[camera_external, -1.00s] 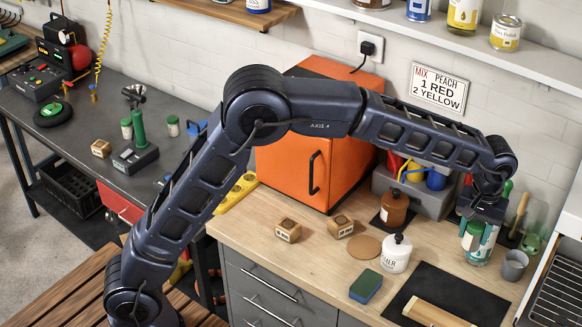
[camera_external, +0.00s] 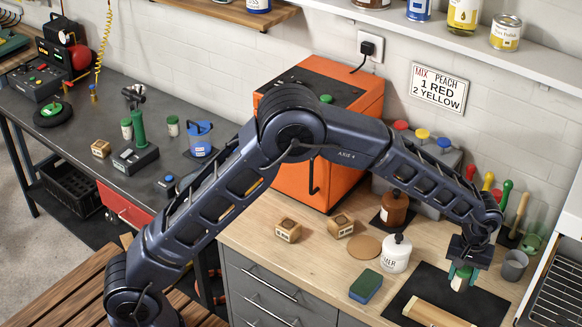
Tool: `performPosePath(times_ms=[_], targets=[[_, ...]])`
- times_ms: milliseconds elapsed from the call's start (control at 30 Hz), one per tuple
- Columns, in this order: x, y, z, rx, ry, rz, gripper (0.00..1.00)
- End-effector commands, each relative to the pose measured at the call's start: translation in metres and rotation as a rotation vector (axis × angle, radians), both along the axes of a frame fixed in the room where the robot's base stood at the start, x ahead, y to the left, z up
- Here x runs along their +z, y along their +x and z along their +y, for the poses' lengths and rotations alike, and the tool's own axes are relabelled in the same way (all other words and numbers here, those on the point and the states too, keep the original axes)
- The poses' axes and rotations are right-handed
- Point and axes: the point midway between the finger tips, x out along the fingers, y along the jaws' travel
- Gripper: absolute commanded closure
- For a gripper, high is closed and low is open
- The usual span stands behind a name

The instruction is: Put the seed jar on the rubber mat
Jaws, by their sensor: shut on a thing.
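My gripper (camera_external: 462,274) points down over the right part of the large black mat (camera_external: 477,300), which I take as the rubber mat. It is shut on a small pale jar (camera_external: 459,284), which I take as the seed jar. The fingers and wrist hide much of the jar, and I cannot tell whether its base touches the mat.
A white bottle (camera_external: 396,256) and a green-blue sponge (camera_external: 366,286) stand left of the mat. A grey cup (camera_external: 514,265) is right of my gripper, near a rack (camera_external: 556,290). An amber bottle (camera_external: 394,209) and a cork disc (camera_external: 367,247) are behind.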

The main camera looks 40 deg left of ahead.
Motion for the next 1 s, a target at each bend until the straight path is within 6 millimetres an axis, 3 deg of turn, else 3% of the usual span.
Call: performPosePath(times_ms=[233,500,900,933,1000], targets=[[-0.015,0.0,0.0,0.0,0.002,0.001,0.82],[-0.048,0.0,0.0,0.0,0.001,0.001,0.82],[-0.052,0.0,0.0,0.0,0.001,0.0,0.82],[-0.051,0.0,0.0,-0.001,0.0,0.0,0.55],[-0.051,0.0,0.0,0.0,0.0,0.0,0.41]])
